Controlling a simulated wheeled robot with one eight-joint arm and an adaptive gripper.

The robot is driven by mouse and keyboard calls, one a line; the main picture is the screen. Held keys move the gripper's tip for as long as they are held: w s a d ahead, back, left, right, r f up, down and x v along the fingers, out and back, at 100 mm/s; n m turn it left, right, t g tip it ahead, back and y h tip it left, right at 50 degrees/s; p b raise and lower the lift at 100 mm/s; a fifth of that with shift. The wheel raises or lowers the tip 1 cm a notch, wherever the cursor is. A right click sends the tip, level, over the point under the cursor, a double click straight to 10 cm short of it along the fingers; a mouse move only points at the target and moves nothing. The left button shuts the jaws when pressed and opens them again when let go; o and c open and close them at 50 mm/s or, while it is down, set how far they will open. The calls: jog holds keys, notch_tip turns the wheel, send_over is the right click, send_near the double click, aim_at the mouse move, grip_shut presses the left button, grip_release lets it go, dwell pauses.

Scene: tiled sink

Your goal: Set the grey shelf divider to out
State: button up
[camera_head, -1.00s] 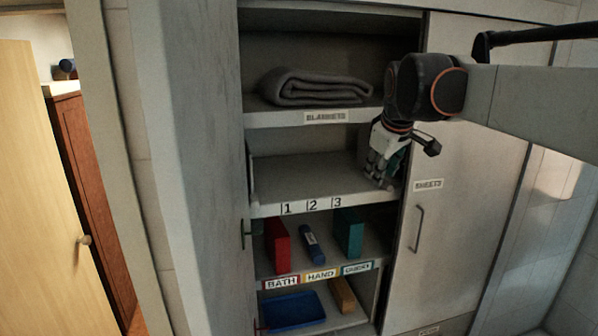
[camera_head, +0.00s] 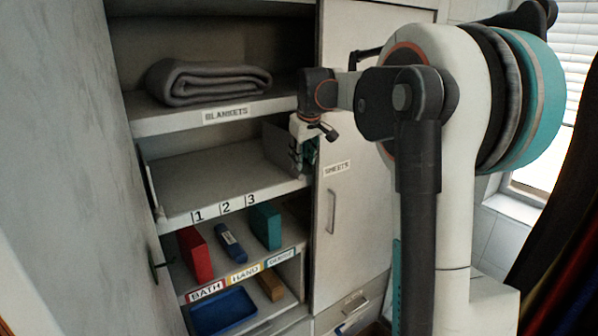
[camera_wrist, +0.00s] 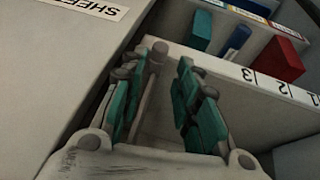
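My gripper (camera_head: 304,156) is at the right end of the shelf marked 1, 2, 3. In the wrist view its two teal-padded fingers (camera_wrist: 160,105) are apart. A grey rod with a rounded end (camera_wrist: 152,88) shows between them, close to the left finger; I cannot tell whether they touch. A dark grey upright panel, which looks like the shelf divider (camera_head: 284,150), stands at the right end of the shelf, right of the number 3. My gripper partly hides it. I cannot tell whether the rod belongs to it.
A folded grey blanket (camera_head: 207,82) lies on the shelf above. The closed SHEETS door (camera_head: 345,230) is right of my gripper. The numbered shelf's middle (camera_head: 215,180) is clear.

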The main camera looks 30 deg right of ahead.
aim_at(300, 175)
jog(key=p+x, duration=0.1)
jog(key=x, duration=0.6)
jog(key=shift+f, duration=0.3)
jog(key=shift+w, duration=0.1)
grip_shut()
